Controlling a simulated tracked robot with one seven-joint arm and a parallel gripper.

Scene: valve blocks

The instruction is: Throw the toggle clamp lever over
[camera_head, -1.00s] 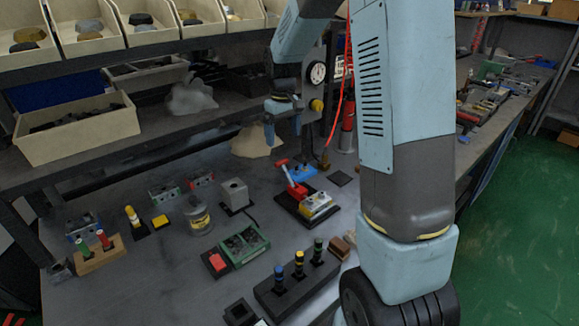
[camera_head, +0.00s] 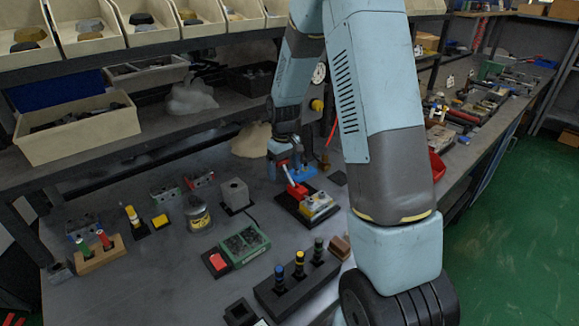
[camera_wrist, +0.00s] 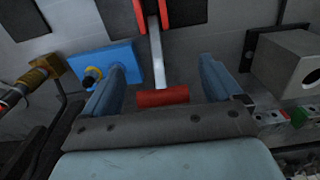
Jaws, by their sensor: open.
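The toggle clamp (camera_head: 298,191) has a red body on a black plate, beside a metal block with yellow (camera_head: 318,207). Its pale lever rises from the body and leans to the left; my gripper partly covers its upper end. In the wrist view the metal lever (camera_wrist: 157,55) ends in a red grip (camera_wrist: 162,97). My gripper (camera_head: 287,166) is at the top of the lever. In the wrist view my gripper (camera_wrist: 160,68) is open, with a finger on each side of the lever and clear gaps to both. I cannot tell the grip's exact depth between the fingers.
A blue block with a dark knob (camera_wrist: 118,63) is close to the left finger in the wrist view. A grey block with a hole (camera_wrist: 290,65) is at the right. A green box (camera_head: 245,243) and a black rack of posts (camera_head: 297,287) stand nearer the front.

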